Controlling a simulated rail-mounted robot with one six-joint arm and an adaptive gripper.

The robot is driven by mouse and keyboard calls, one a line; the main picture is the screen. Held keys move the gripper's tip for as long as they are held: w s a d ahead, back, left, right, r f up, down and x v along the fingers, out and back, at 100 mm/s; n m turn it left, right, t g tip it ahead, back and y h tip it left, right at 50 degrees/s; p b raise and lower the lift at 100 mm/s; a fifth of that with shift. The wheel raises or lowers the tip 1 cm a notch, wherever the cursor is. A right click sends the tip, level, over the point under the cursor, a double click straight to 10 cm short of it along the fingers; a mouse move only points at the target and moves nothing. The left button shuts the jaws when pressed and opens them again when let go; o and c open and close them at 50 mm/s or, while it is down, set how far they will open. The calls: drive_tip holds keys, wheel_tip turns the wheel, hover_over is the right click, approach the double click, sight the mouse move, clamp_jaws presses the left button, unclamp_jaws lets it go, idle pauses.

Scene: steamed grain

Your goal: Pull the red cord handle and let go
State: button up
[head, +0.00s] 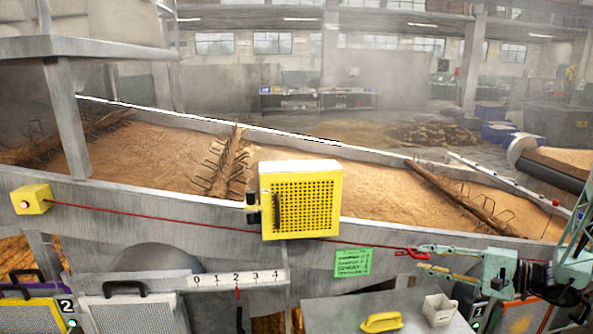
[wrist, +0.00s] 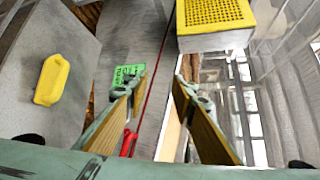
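A thin red cord (head: 180,218) runs along the grey trough wall from a yellow box (head: 30,199) at the left to a red handle (head: 411,252) right of centre in the head view. My gripper (head: 421,257) is open, its fingers pointing left at the handle's right end. In the wrist view my gripper (wrist: 157,86) has its two tan-padded fingers spread with nothing held between them. There the red handle (wrist: 129,141) shows beside the left finger, partly hidden by it, and the cord (wrist: 152,85) passes between the fingertips. I cannot tell whether a finger touches the handle.
A yellow grille box (head: 300,200) juts from the trough wall left of my gripper. A green sign (head: 353,262) hangs below the cord. A grey table (head: 345,312) below holds a yellow handled tool (head: 381,322) and a pale mug (head: 438,309). Grain (head: 330,180) fills the trough.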

drive_tip(key=s+a+r+n+g+h, duration=0.1)
drive_tip(key=s+a+r+n+g, duration=0.25)
drive_tip(key=s+a+r, duration=0.65)
drive_tip(key=s+a+r+n+g+h, duration=0.1)
drive_tip(key=s+a+r+n+g, duration=0.2)
drive_tip(key=s+a+r+g, duration=0.45)
drive_tip(key=s+a+r+n+t+h, duration=0.1)
drive_tip(key=s+a+h, duration=0.1)
drive_tip(key=s+a, duration=0.35)
drive_tip(key=s+a+r+n+h, duration=0.1)
drive_tip(key=s+a, duration=0.1)
drive_tip(key=s, duration=0.6)
drive_tip(key=s+d+r+n+t+h, duration=0.1)
drive_tip(key=s+d+r+t+h, duration=0.1)
drive_tip(key=s, duration=0.7)
drive_tip(key=s+d+r+n+t+h, duration=0.1)
drive_tip(key=s+d+r+t+h, duration=0.1)
drive_tip(key=s+h, duration=0.3)
drive_tip(key=shift+s+d+r+n, duration=0.35)
drive_tip(key=shift+s+d+r, duration=0.35)
drive_tip(key=shift+s, duration=1.4)
drive_tip(key=shift+d, duration=0.1)
